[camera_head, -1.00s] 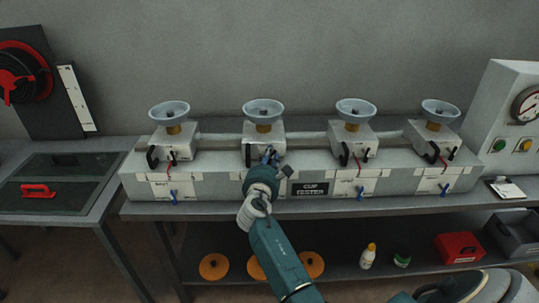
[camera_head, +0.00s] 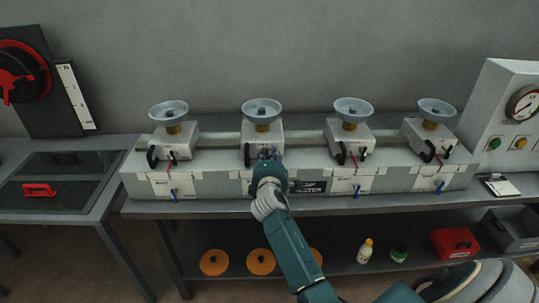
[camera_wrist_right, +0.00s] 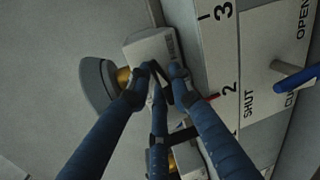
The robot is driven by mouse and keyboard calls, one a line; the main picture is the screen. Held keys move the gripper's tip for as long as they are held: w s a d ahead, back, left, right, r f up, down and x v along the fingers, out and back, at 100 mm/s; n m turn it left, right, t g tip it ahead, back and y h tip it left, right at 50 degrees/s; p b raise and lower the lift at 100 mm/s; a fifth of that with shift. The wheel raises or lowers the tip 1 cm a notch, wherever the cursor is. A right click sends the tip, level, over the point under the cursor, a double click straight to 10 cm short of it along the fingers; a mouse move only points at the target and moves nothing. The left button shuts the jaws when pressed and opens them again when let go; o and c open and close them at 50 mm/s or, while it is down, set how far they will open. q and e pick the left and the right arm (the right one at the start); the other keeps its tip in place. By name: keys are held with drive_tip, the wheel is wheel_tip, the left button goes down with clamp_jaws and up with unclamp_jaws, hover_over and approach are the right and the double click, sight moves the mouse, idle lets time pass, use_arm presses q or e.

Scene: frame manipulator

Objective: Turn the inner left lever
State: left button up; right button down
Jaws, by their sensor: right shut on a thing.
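The long grey cup tester (camera_head: 215,186) stands on a table and bears a row of stations, each with a cup and black levers. My right gripper (camera_head: 268,156) is at the second station from the left. In the right wrist view its blue fingers (camera_wrist_right: 157,88) are shut on a dark lever (camera_wrist_right: 162,70) beside the station's pale block (camera_wrist_right: 152,48). The fingers hide most of this lever in the head view. A black handle (camera_head: 247,154) on the same station's left side stands apart from the gripper. My left gripper is not in view.
Blue valve levers stick out of the tester's front; one (camera_wrist_right: 298,80) is near in the right wrist view, by the SHUT and OPEN marks. A gauge box (camera_head: 500,110) stands at the right. A lower shelf holds orange discs (camera_head: 214,262), a bottle (camera_head: 365,251) and a red box (camera_head: 455,243).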

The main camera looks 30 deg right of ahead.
drive_tip(key=shift+f+m, duration=0.2)
drive_tip(key=shift+m, duration=0.7)
drive_tip(key=shift+y, duration=0.4)
drive_tip(key=c, duration=1.6)
unclamp_jaws()
drive_tip(key=shift+t, duration=0.3)
drive_tip(key=shift+o, duration=0.2)
drive_tip(key=shift+r, duration=0.1)
